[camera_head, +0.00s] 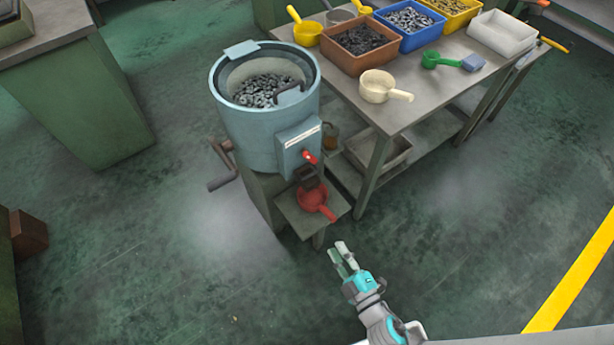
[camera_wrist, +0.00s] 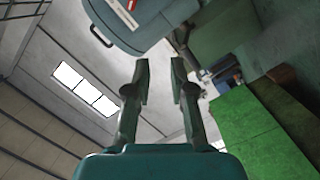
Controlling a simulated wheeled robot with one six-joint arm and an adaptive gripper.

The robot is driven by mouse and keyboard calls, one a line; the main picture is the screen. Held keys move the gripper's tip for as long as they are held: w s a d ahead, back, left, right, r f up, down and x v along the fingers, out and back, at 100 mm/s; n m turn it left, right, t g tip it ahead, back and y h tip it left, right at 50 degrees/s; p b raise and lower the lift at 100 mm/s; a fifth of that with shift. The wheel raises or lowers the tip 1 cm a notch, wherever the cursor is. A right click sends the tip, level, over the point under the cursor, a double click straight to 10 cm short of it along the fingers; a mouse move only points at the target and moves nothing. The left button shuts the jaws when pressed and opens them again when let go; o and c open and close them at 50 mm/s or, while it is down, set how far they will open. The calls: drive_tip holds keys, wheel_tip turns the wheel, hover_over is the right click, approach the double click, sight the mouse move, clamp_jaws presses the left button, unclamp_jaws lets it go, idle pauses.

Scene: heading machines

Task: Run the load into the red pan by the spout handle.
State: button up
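A blue-grey round machine bowl (camera_head: 262,135) holds a load of small dark metal parts (camera_head: 268,90).
A workbench (camera_head: 418,104) to the right holds bins of parts, a cream scoop (camera_head: 378,87), a green scoop (camera_head: 432,60) and a white tray (camera_head: 503,34). A crank (camera_head: 222,170) sticks out on the machine's left. A green cabinet (camera_head: 85,100) stands left.

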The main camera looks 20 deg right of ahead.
drive_tip(key=w+d+f+n+g+y, duration=0.1)
drive_tip(key=w+f+n, duration=0.2)
drive_tip(key=w, duration=0.4)
drive_tip(key=w+d+f+n+y, duration=0.1)
drive_tip(key=w+f+n, duration=0.15)
drive_tip(key=w, duration=0.35)
drive_tip(key=n+g, duration=0.1)
drive_tip(key=n, duration=0.3)
approach(307, 176)
drive_tip(key=x, duration=1)
drive_tip(key=shift+f, duration=0.3)
clamp_jaws()
